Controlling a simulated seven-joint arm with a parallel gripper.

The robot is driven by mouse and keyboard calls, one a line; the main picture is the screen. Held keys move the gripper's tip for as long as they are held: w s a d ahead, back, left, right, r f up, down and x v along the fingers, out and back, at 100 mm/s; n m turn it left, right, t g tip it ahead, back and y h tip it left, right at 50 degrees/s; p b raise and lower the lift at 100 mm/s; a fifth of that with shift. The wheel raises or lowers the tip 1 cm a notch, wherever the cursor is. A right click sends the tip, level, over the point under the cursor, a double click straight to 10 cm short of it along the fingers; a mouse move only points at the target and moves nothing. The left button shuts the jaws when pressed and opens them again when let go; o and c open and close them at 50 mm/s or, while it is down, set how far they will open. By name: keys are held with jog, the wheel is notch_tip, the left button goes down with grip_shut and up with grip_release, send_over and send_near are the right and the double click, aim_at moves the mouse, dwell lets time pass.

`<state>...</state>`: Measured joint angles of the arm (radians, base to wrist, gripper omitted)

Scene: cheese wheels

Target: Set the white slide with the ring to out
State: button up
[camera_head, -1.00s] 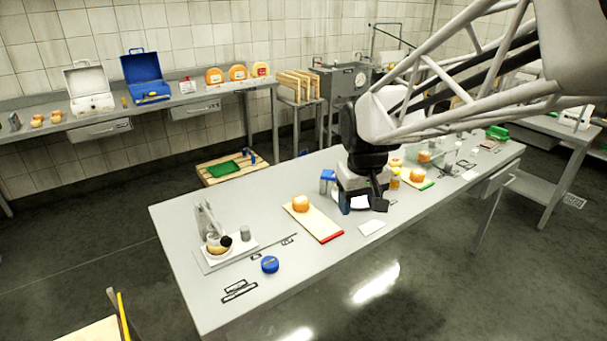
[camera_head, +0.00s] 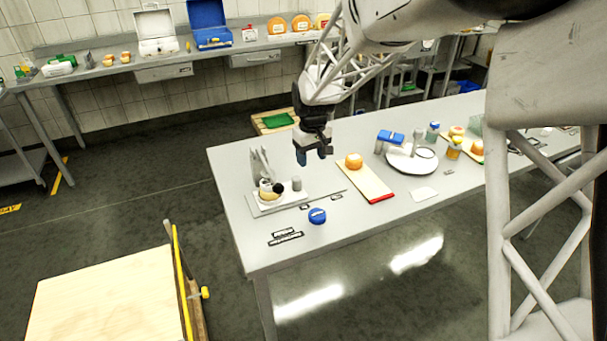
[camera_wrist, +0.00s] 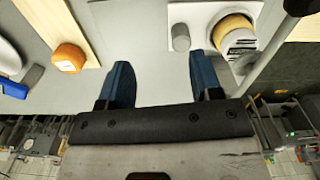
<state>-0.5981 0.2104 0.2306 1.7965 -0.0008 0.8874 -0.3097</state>
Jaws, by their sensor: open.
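A white slide (camera_head: 285,199) lies on a grey rail at the left end of the table. A white ring with a tan cheese wheel (camera_head: 269,193) in it sits on the slide, and a grey upright cylinder (camera_head: 297,184) stands beside it. In the wrist view the white slide (camera_wrist: 184,13), the cheese (camera_wrist: 234,25) and the grey cylinder (camera_wrist: 180,37) show at the upper right. My gripper (camera_head: 313,155) is open and empty, above the table behind and slightly right of the slide. Its blue fingers (camera_wrist: 160,72) are apart in the wrist view and touch nothing. The ring is partly hidden by other parts.
A blue puck (camera_head: 317,215) lies in front. An orange cheese (camera_head: 354,160) on a red-ended board (camera_head: 372,185) and a round white plate (camera_head: 412,160) are to the right.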

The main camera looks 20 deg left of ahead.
send_over(296, 178)
notch_tip(296, 178, down, 3)
jog(key=shift+w+f+n, duration=0.1)
jog(key=shift+n, duration=0.3)
jog(key=shift+f, duration=0.15)
jog(key=shift+f, duration=3.75)
jog(key=shift+c, duration=0.2)
